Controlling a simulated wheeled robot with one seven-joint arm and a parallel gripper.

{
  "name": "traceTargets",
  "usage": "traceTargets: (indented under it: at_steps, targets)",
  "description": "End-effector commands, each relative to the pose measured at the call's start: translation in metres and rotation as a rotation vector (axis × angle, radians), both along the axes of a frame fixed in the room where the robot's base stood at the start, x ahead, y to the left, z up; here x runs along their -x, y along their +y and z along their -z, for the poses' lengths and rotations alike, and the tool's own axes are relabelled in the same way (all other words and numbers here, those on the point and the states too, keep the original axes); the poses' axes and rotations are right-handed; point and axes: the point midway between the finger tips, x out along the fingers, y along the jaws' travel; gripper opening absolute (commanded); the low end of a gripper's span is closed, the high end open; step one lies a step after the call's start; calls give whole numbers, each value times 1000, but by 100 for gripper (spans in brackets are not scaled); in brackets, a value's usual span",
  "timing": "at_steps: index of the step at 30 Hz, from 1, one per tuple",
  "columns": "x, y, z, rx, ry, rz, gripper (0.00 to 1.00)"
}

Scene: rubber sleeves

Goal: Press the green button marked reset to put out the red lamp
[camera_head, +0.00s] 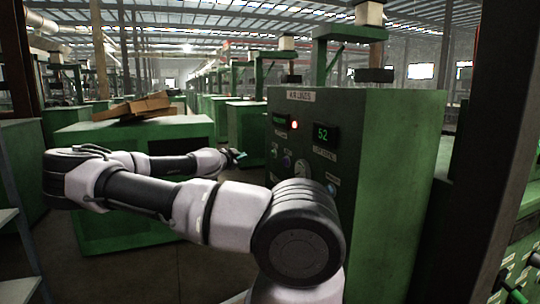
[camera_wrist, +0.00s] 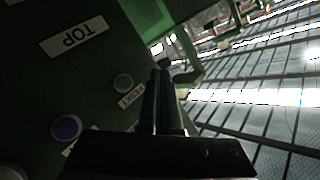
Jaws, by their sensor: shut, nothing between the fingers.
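The green machine cabinet (camera_head: 385,190) has a dark front panel facing left. The red lamp (camera_head: 294,125) glows near the panel's top. A small green button (camera_head: 274,150) sits lower on the panel's left side. In the wrist view a round green button (camera_wrist: 123,83) lies left of the fingers, beside a small label (camera_wrist: 131,96) too blurred to read. My gripper (camera_head: 240,156) is just left of the panel, roughly level with the green button. In the wrist view my gripper (camera_wrist: 163,72) is shut and empty, its tips apart from the button.
A green bench (camera_head: 100,135) with cardboard stands behind my arm.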

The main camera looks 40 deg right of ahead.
Motion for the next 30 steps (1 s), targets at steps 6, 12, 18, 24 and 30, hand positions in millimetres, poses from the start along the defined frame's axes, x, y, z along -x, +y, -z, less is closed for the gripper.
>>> traceTargets:
  at_steps: [6, 12, 18, 24, 30]
  targets:
    - [2, -6, 0, -1, 1, 3, 0]
    - [8, -29, 0, -1, 1, 5, 0]
    - [15, -56, 0, 1, 3, 4, 0]
    - [20, -77, 1, -3, 1, 3, 0]
    - [23, -85, 1, -2, 0, 3, 0]
